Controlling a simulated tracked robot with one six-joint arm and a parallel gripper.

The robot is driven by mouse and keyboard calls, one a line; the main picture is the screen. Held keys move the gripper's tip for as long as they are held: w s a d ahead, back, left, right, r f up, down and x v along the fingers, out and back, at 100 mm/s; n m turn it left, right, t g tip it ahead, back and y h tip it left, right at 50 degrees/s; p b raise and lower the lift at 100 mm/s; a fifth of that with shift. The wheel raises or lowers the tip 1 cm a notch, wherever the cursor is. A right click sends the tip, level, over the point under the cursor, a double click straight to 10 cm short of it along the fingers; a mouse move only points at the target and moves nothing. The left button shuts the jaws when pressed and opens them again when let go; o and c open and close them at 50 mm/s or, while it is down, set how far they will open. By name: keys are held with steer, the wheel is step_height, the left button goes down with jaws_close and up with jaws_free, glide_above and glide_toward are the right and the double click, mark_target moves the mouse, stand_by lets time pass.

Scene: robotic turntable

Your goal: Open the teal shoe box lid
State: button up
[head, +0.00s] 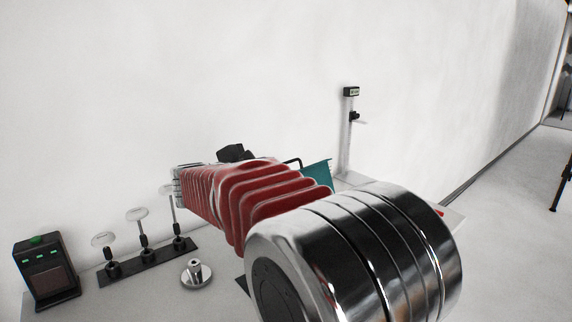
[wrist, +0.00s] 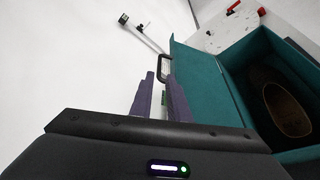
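The teal shoe box (wrist: 232,62) is at the right of the wrist view. Its inside shows, with a brown shoe (wrist: 287,108) lying in it. The teal lid (wrist: 200,88) stands swung up on the box's left side; a corner of the lid (head: 318,173) shows behind my arm in the head view. A dark handle (wrist: 163,66) sticks out from the lid's outer side. My gripper (wrist: 161,76) has its two purple fingers apart, with their tips at the handle. I cannot tell whether they touch it. My arm hides most of the box in the head view.
A height gauge (head: 346,130) stands behind the lid. At left are a stand with several discs (head: 144,252), a black device (head: 46,273) and a small metal round piece (head: 196,274). A white wall (head: 200,70) rises close behind the table.

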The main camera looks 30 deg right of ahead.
mark_target(287, 163)
steer(key=x, duration=0.9)
steer(key=shift+d+f, duration=0.1)
steer(key=shift+d, duration=0.1)
jaws_close()
steer(key=shift+f, duration=0.1)
stand_by(1.1)
